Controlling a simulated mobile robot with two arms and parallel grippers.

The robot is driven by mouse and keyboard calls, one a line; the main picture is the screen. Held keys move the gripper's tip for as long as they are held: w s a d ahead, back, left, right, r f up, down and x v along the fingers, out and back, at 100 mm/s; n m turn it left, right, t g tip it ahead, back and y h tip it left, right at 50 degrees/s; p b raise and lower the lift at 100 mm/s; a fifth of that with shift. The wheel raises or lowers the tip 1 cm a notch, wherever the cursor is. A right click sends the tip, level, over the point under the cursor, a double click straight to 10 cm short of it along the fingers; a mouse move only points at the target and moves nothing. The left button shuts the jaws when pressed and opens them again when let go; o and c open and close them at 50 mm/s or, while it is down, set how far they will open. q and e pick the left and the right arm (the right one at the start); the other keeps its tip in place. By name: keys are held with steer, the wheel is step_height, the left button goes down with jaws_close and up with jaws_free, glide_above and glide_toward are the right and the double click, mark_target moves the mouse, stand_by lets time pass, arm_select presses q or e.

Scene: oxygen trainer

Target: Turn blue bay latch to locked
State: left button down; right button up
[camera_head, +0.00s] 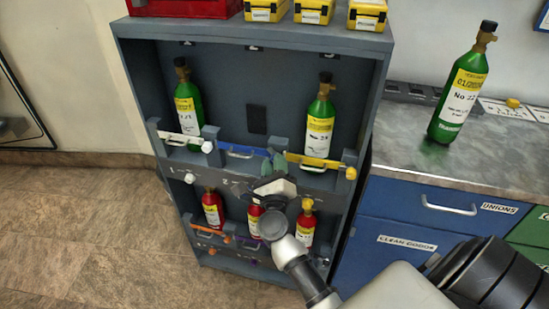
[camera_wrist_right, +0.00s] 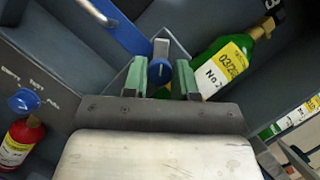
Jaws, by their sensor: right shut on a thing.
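The blue bay latch (camera_head: 240,152) is a blue bar across the front of the middle upper bay of the grey cabinet. It lies roughly level in the head view; its right end is hidden by my right gripper (camera_head: 273,163). In the right wrist view the blue bar (camera_wrist_right: 118,25) runs to a grey post, with a blue knob (camera_wrist_right: 158,72) at its end. The green fingers of my right gripper (camera_wrist_right: 159,80) are shut on this knob, one on each side. The middle bay behind the bar holds no cylinder. My left gripper is not in view.
The grey cabinet (camera_head: 118,40) has a white latch (camera_head: 180,139) left and a yellow latch (camera_head: 315,160) right, each before a green cylinder. Red cylinders (camera_head: 212,208) stand below. Another green cylinder (camera_head: 460,95) stands on the counter (camera_head: 400,150). A blue dial knob (camera_wrist_right: 24,101) is nearby.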

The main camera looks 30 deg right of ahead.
steer(key=shift+r+n+g+y+p, duration=0.1)
steer(key=shift+n+g+y+p, duration=0.4)
steer(key=shift+n+p, duration=1.75)
steer(key=shift+n+g+y+p, duration=0.1)
steer(key=shift+n+y+p, duration=1)
steer(key=shift+p, duration=1.95)
steer(key=shift+r+n+g+y+p, duration=0.1)
steer(key=shift+n+g+y+p, duration=0.2)
steer(key=shift+n+p, duration=2.1)
steer(key=shift+f+m, duration=0.1)
steer(key=shift+m, duration=0.15)
steer(key=shift+s, duration=0.1)
steer(key=o, duration=0.9)
steer(key=p+v, duration=0.2)
steer(key=v, duration=0.8)
steer(key=shift+s+a, duration=0.15)
steer(key=shift+s, duration=0.2)
